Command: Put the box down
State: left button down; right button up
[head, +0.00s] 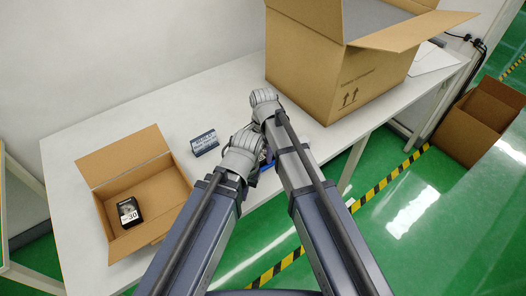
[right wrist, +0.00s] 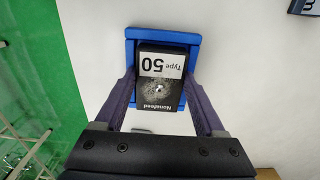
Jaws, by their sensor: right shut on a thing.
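A black box labelled "Type 50" (right wrist: 162,95) sits between the fingers of my right gripper (right wrist: 160,83) in the right wrist view. The gripper is shut on it. A blue square piece (right wrist: 163,37) shows behind the box; I cannot tell whether the box touches it. A bit of blue (head: 265,166) also shows between my arms in the head view, where the held box is hidden. My left gripper (head: 252,178) is the lower one, close beside the right arm; its fingers are mostly hidden by the arms.
A white table (head: 110,128) runs along the wall. On it are an open carton (head: 125,158) holding a black "30" box (head: 129,212), a dark box (head: 204,142), and a large open carton (head: 305,65). Another carton (head: 480,120) stands at right, near yellow-black floor tape (head: 385,185).

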aim_at(263, 153)
pick_arm(q)
jog(key=shift+f, duration=0.15)
pick_arm(e)
jog(key=o, duration=1.5)
jog(key=shift+s+f, duration=0.1)
jog(key=shift+f, duration=0.05)
pick_arm(q)
jog(key=shift+r+p, duration=0.55)
pick_arm(e)
jog(key=shift+r, duration=0.55)
pick_arm(q)
notch_tip(263, 153, up, 12)
jog(key=p, duration=1.1)
jog(key=shift+f, duration=0.25)
pick_arm(e)
notch_tip(263, 153, up, 12)
jog(key=shift+f, duration=0.25)
